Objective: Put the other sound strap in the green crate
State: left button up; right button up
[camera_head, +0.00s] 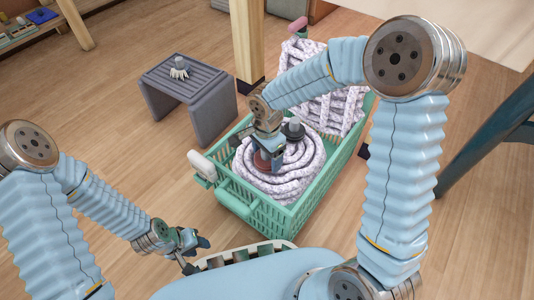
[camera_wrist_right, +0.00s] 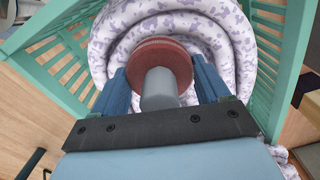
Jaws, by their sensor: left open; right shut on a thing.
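The green crate (camera_head: 236,206) stands on the floor in the middle of the head view, with coiled white and purple rope (camera_head: 300,175) inside. My right gripper (camera_head: 262,152) is inside the crate outline, over the near coil. It is shut on a grey peg with a red-brown disc (camera_wrist_right: 163,54), apparently a rolled strap; the disc (camera_head: 264,163) is low against the rope, but whether it touches is unclear. A dark disc with a grey peg (camera_head: 293,130) sits on the coil to its right. My left gripper (camera_head: 197,254) is open and empty, left of the crate.
A grey stool (camera_head: 186,88) left of the crate carries a small pale frayed object (camera_head: 180,68). A wooden post (camera_head: 246,40) stands close behind the crate. Open wooden floor lies to the left.

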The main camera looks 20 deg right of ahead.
jog(key=shift+f, duration=0.45)
dwell(0.6)
jog(key=o, duration=1.3)
jog(key=shift+c, duration=0.2)
notch_tip(320, 180, up, 14)
jog(key=p, duration=0.3)
jog(key=shift+f, duration=0.1)
jog(key=shift+p, duration=0.3)
